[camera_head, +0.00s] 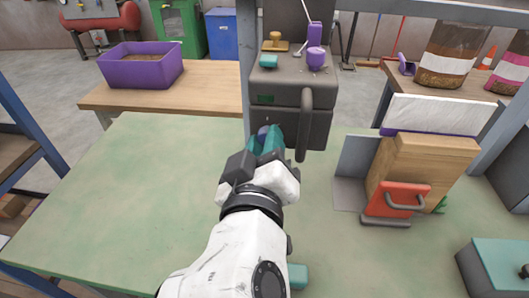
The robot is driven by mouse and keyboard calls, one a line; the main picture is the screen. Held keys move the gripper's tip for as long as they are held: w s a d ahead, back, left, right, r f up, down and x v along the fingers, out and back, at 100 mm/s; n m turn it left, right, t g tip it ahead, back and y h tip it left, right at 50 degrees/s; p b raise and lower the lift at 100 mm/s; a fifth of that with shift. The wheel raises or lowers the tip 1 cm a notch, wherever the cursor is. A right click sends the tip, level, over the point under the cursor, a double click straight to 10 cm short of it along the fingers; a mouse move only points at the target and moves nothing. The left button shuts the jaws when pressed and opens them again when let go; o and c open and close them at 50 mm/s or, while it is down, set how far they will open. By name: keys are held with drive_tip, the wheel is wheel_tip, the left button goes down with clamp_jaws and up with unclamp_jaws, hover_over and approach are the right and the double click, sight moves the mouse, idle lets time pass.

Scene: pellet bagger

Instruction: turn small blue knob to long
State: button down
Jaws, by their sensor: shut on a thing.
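The dark grey machine (281,89) stands at the back of the green table. A small blue knob (263,130) shows low on its front, just below a small green display (265,99). My gripper (268,138), with teal fingers, reaches up to the machine's lower front and is shut on the knob. The fingers cover most of the knob, so its pointer and any markings, including "long", are hidden.
A dark curved handle (305,120) hangs close to the right of my gripper. To the right stand a wooden block (428,160) and a red clamp-like part (397,200) with a grey handle. The green table (130,200) is clear at left.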

drive_tip(key=shift+f+m+b, duration=0.25)
drive_tip(key=shift+m+b, duration=0.95)
drive_tip(key=shift+m, duration=0.6)
drive_tip(key=c, duration=0.9)
unclamp_jaws()
drive_tip(key=shift+r, duration=0.15)
drive_tip(key=s, duration=1.1)
drive_tip(key=shift+r, duration=0.2)
drive_tip(key=shift+a, duration=0.1)
